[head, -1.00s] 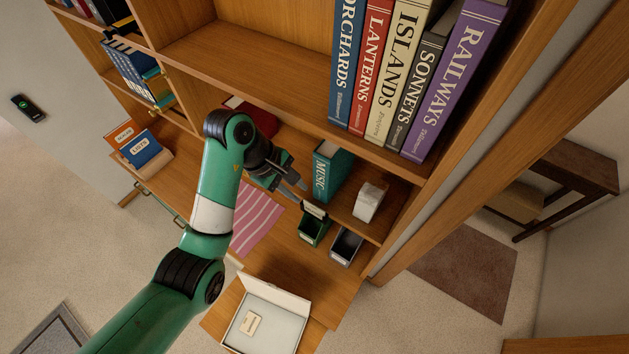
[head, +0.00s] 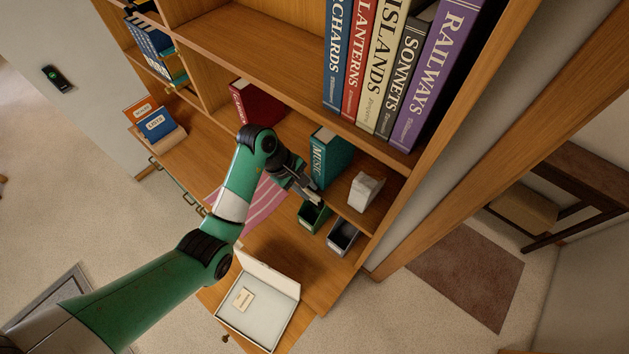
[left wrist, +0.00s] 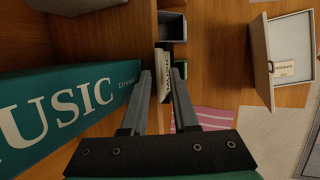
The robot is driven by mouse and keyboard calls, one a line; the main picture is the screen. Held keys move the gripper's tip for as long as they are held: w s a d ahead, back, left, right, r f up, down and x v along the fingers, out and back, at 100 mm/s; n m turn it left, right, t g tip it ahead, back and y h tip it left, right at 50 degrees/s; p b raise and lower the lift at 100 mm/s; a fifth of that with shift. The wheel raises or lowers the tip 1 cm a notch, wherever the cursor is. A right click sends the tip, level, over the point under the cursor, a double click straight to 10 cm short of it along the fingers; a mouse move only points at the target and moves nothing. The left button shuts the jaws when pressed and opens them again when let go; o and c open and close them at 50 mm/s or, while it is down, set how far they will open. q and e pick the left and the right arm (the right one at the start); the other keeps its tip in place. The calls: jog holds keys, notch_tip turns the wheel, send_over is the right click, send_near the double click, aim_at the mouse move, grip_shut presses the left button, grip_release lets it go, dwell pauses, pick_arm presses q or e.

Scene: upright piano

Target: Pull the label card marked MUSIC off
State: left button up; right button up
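The book marked MUSIC (head: 328,160) is teal and stands upright on the lower shelf; its spine fills the left of the left wrist view (left wrist: 75,105). A pale card (left wrist: 163,84) with dark marks, at the shelf's front edge, shows beyond and between my left fingertips; its wording is not readable. In the head view my gripper mostly hides that card. My left gripper (head: 314,197) is at the shelf edge in front of the book, above the green bin (head: 314,217). Its fingers (left wrist: 160,74) look open, with a gap around the card. My right gripper is not in view.
A grey bin (head: 343,237) stands beside the green one. A whitish block (head: 365,191) sits on the shelf right of the book. An open white box (head: 233,317) with a small card inside lies on the desk. A pink striped cloth (head: 262,206) lies behind my arm.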

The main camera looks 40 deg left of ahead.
pick_arm(q)
jog(key=shift+f, duration=0.3)
grip_shut()
dwell(0.3)
dwell(1.3)
